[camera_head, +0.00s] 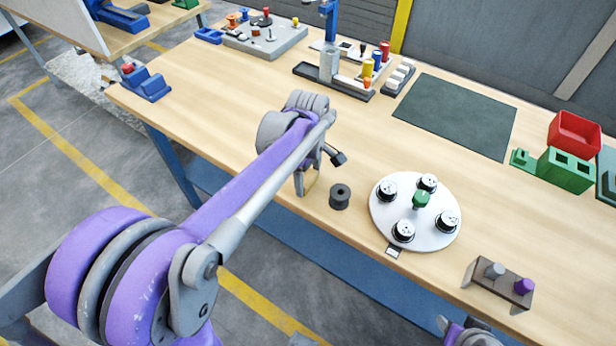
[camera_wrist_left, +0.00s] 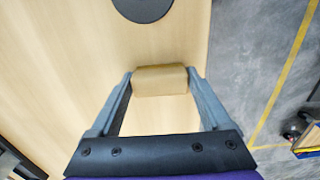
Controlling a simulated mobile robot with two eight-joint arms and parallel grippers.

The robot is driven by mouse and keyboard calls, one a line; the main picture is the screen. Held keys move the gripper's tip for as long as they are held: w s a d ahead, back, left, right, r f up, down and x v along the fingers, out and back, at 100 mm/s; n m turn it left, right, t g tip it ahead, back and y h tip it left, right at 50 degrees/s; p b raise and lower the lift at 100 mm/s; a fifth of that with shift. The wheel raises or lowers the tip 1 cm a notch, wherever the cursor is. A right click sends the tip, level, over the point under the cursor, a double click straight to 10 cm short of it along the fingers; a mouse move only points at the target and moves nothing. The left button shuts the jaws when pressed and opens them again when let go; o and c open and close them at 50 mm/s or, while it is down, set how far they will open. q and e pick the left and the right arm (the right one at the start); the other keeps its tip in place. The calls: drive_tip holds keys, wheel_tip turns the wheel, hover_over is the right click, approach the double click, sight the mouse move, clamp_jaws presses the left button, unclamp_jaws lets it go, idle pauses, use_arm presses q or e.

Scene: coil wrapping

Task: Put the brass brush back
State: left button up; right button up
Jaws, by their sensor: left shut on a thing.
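My left gripper (camera_head: 306,184) points down near the table's front edge, left of a dark spool. In the left wrist view its two grey fingers (camera_wrist_left: 160,82) are shut on a tan, brass-coloured block, which I take as the brass brush (camera_wrist_left: 160,79). The brush spans between the fingertips. It shows only as a small tan patch in the head view (camera_head: 312,184). I cannot tell whether it touches the table. Part of my right arm shows at the bottom edge of the head view; its fingers are hidden.
The dark spool (camera_head: 340,196) stands just right of the left gripper. A white round plate (camera_head: 431,235) carries several black-and-silver coils. A small rack (camera_head: 498,284) stands at the front right. A dark green mat (camera_head: 457,116) lies bare behind. Blue blocks (camera_head: 146,85) sit at the left edge.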

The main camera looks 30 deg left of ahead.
sight(308, 178)
use_arm(q)
drive_tip(key=shift+f, duration=0.1)
drive_tip(key=o, duration=1.1)
drive_tip(key=shift+o, duration=0.2)
wheel_tip(308, 178, up, 11)
drive_tip(key=p, duration=0.1)
drive_tip(key=s+d+f+m+t, duration=0.2)
drive_tip(key=s+d+f+m, duration=0.1)
drive_tip(key=s+f+m, duration=0.3)
drive_tip(key=s+d+f+m+t, duration=0.3)
drive_tip(key=s+f+m, duration=0.3)
drive_tip(key=s+m, duration=0.4)
drive_tip(key=shift+d+m, duration=0.35)
drive_tip(key=shift+m, duration=0.25)
